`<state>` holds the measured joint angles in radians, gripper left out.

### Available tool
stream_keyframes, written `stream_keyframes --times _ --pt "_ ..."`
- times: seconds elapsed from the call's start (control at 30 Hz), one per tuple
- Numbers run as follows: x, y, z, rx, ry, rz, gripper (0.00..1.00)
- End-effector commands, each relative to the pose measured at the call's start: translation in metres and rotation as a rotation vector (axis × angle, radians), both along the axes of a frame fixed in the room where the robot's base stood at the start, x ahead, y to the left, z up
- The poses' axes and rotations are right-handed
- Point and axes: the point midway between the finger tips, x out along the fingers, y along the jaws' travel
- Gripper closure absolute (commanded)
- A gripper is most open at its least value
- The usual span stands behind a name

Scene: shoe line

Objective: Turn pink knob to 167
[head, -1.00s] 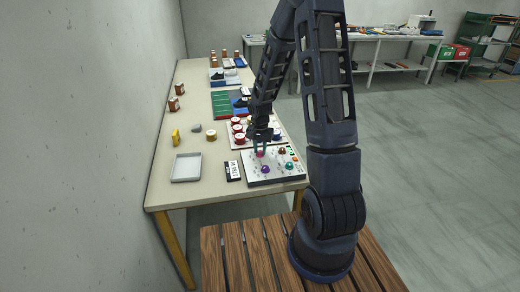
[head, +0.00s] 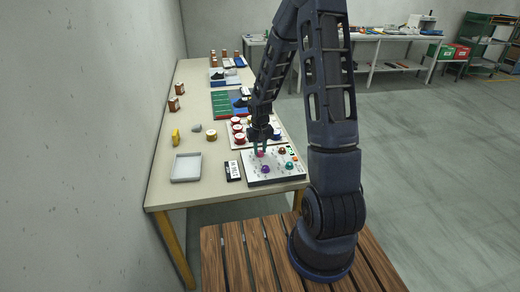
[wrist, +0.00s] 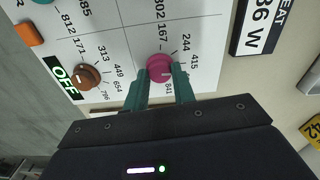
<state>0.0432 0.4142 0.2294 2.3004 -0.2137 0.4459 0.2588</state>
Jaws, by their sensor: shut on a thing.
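The pink knob (wrist: 160,68) sits on a white panel (wrist: 120,50) with printed numbers around it. My gripper (wrist: 162,88) is shut on the knob, with one teal finger on each side. In the head view the pink knob (head: 260,154) is small, with my gripper (head: 259,148) over it from above.
In the head view a purple knob (head: 265,169) is nearby on the panel. A black-and-white label plate (head: 232,171) and an empty tray (head: 186,168) lie to the left.

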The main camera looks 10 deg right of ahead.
Motion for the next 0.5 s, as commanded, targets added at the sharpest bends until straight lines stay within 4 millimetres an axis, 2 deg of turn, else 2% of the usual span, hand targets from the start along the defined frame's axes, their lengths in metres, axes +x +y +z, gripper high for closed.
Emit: stream_keyframes --times 0.5 --pt "0.0006 -0.0007 0.0005 0.0 -0.001 0.489 0.97"
